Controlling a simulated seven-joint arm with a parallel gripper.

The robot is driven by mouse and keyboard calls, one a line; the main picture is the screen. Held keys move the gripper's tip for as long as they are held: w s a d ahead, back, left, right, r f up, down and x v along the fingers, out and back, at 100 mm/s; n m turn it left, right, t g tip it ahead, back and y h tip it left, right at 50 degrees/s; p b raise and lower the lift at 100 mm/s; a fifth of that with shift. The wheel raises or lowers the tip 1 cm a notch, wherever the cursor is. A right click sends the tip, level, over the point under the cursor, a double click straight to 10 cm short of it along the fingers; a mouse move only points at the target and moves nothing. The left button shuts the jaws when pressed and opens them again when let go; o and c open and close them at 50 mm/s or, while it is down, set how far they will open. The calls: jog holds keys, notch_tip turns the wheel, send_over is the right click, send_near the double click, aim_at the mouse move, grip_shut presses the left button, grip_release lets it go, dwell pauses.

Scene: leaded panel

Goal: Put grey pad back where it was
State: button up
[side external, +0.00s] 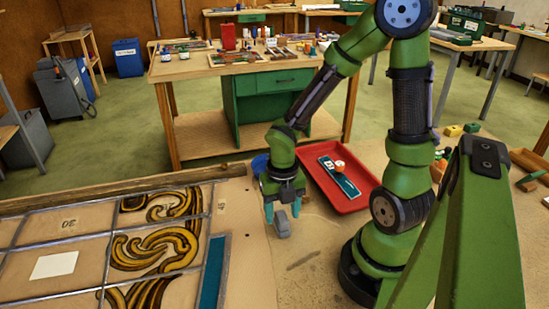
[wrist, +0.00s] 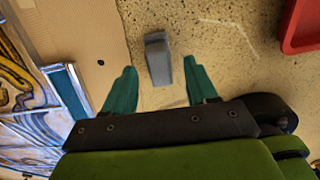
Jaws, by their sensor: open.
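The grey pad (side external: 282,224) is a small grey block beside the leaded panel, on the speckled bench top. My gripper (side external: 282,210) is above it, pointing down, with its teal fingers spread apart. In the wrist view the grey pad (wrist: 158,60) shows between and a little beyond the two fingertips (wrist: 160,76), with a gap on each side. The gripper is open and holds nothing. Whether the fingertips are level with the pad is hard to tell.
The leaded panel (side external: 70,240) with yellow scrolls lies at left, with a teal strip (side external: 212,272) along its right edge. A red tray (side external: 352,205) at right holds a teal strip and a small orange-and-white item. Bare bench lies in front of the pad.

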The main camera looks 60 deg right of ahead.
notch_tip(320, 180, up, 9)
notch_tip(320, 180, up, 6)
jog(key=r+m+t, duration=0.1)
jog(key=m+t, duration=0.3)
jog(key=m, duration=1.2)
send_over(281, 215)
jog(key=a, duration=0.3)
jog(key=a+r+m+t, duration=0.1)
jog(key=m, duration=0.4)
jog(key=r+m+t+y, duration=0.1)
jog(key=r+m, duration=0.1)
jog(key=m, duration=0.3)
jog(key=s+a+r+m+t, duration=0.1)
jog(key=m, duration=0.4)
jog(key=shift+s+a+r+y, duration=0.1)
jog(key=shift+a+r+y, duration=0.25)
jog(key=shift+r+y, duration=0.05)
